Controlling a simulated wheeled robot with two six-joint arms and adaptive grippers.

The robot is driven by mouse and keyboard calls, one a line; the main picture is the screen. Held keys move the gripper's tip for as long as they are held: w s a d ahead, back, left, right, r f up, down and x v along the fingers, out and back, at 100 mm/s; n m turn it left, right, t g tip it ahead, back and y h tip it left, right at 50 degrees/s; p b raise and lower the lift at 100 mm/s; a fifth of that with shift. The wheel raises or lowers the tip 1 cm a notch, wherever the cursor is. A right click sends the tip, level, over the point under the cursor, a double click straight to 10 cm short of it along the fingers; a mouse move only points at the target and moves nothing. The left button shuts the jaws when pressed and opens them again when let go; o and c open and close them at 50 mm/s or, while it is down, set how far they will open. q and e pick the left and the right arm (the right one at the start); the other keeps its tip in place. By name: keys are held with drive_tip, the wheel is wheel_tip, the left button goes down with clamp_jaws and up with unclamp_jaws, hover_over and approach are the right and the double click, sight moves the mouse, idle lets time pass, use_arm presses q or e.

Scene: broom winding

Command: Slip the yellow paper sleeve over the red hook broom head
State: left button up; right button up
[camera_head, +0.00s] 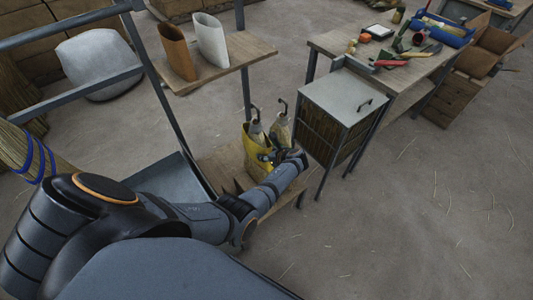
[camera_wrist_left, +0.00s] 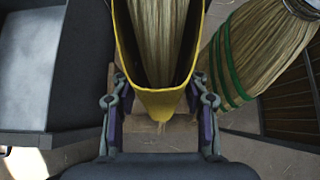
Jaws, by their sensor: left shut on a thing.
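The yellow paper sleeve (camera_head: 255,152) is upright by the low wooden shelf in the head view. My left gripper (camera_head: 271,157) is shut on it. In the left wrist view the sleeve (camera_wrist_left: 160,103) sits between the two fingers (camera_wrist_left: 158,108), its open mouth facing the camera. Straw bristles of one broom head (camera_wrist_left: 157,40) lie within the sleeve's outline; how deep they are inside I cannot tell. A second broom head (camera_wrist_left: 255,50) with green bands hangs to the right, outside the sleeve. Two dark hooks (camera_head: 283,108) show above the broom heads; no red is visible on them. My right gripper is out of view.
A grey-topped cabinet (camera_head: 337,95) stands close to the right of the brooms. A wooden shelf (camera_head: 215,62) above left holds a brown sleeve (camera_head: 178,52) and a white sleeve (camera_head: 211,40). A cluttered workbench (camera_head: 400,60) is at the back right. The floor at right is mostly clear.

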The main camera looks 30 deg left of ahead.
use_arm(q)
drive_tip(key=shift+f+b, duration=3.6)
drive_tip(key=shift+f, duration=0.7)
drive_tip(key=shift+f+b, duration=0.65)
drive_tip(key=shift+f, duration=0.15)
drive_tip(key=o, duration=0.9)
wheel_tip(320, 180, up, 10)
drive_tip(key=shift+r, duration=0.1)
